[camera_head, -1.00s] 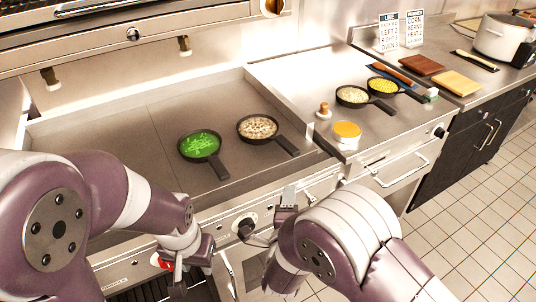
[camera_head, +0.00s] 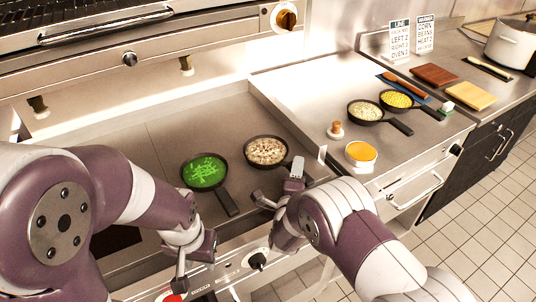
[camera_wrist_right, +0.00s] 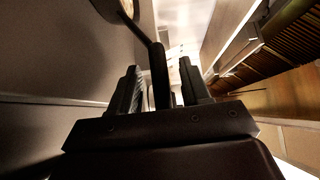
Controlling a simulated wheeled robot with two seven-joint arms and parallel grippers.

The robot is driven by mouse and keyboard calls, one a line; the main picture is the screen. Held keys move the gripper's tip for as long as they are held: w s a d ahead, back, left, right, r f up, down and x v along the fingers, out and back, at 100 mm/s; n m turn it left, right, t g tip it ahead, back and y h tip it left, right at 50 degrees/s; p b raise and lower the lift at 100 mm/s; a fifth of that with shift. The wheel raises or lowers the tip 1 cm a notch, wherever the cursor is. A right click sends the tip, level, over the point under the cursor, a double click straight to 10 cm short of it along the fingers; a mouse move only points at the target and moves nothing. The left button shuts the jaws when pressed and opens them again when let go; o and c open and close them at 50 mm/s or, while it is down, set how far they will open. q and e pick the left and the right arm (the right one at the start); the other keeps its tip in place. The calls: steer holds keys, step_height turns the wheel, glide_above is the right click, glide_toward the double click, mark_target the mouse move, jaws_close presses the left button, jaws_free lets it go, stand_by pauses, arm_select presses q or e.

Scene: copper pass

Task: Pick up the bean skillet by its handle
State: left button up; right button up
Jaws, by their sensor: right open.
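A dark skillet with speckled whitish-brown contents (camera_head: 266,151) sits on the flat cooktop (camera_head: 90,150). A second dark skillet, with green pieces that look like cut green beans (camera_head: 204,172), sits left of it. My right gripper (camera_head: 280,186) is open at the handle of the speckled skillet and hides part of it in the head view. In the right wrist view the dark handle (camera_wrist_right: 158,75) runs between the two open fingers (camera_wrist_right: 158,92); whether they touch it is unclear. My left gripper (camera_head: 195,258) is low at the cooktop's front edge, away from both skillets.
Two more skillets, with pale contents (camera_head: 365,110) and yellow corn (camera_head: 396,99), stand on the right counter. An orange-topped container (camera_head: 361,153) and a small wooden-knobbed item (camera_head: 336,130) are nearer. A raised cooktop side wall (camera_head: 290,122) stands right of the speckled skillet.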

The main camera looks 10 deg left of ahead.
steer(key=shift+s+r, duration=0.1)
steer(key=shift+s, duration=0.1)
steer(key=c, duration=0.7)
jaws_close()
steer(key=shift+w, duration=0.1)
stand_by(0.4)
